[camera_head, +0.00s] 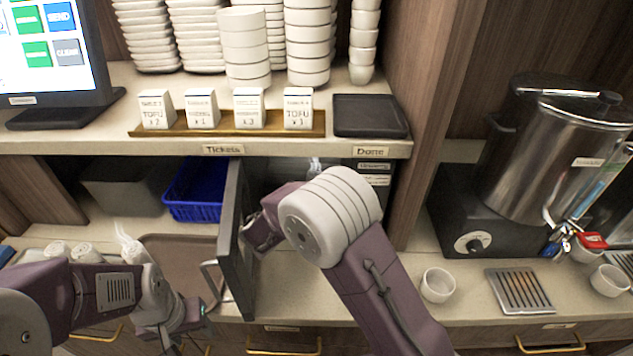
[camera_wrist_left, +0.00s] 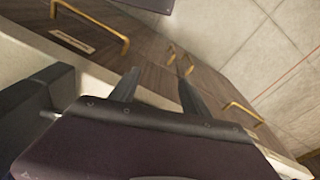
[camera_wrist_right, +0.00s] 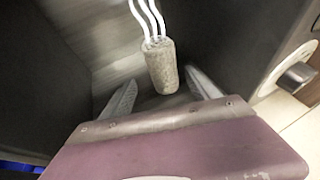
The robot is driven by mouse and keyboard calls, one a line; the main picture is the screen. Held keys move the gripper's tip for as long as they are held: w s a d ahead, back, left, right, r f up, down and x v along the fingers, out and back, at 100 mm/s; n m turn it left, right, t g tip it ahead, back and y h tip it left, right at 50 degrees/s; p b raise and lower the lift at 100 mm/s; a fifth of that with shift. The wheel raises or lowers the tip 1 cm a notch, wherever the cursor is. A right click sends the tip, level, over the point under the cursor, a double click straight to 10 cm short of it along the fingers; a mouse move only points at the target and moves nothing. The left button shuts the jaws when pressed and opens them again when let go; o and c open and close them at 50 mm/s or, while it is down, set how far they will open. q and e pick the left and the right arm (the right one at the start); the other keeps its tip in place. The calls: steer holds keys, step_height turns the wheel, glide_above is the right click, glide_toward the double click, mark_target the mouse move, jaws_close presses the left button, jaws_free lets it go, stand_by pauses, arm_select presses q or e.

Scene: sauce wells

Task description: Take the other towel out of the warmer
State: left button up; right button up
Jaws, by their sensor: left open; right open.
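The warmer is a dark box under the counter shelf, with its dark door (camera_head: 237,245) swung open towards me. My right arm reaches to its opening and hides much of the inside. In the right wrist view a rolled, pale speckled towel (camera_wrist_right: 161,68) lies inside the warmer, with white steam wisps rising from it. My right gripper (camera_wrist_right: 160,80) is open, its fingers on either side of the towel's near end; I cannot tell whether they touch it. My left gripper (camera_wrist_left: 159,77) is open and empty, low in front of the counter by the drawers.
A brown tray (camera_head: 175,252) lies left of the door, with a steaming white roll (camera_head: 132,250) at its left edge. A blue basket (camera_head: 197,190) stands behind. A white cup (camera_head: 437,285) and a metal urn (camera_head: 560,150) are to the right.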

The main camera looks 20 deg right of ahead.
steer(key=shift+w+d, duration=0.1)
steer(key=x, duration=0.8)
steer(key=shift+d+f+p, duration=0.15)
steer(key=shift+d+p, duration=0.15)
steer(key=shift+d, duration=0.05)
steer(key=shift+w+d+f, duration=0.1)
steer(key=shift+d+f, duration=0.05)
steer(key=c, duration=1.5)
steer(key=shift+o, duration=0.2)
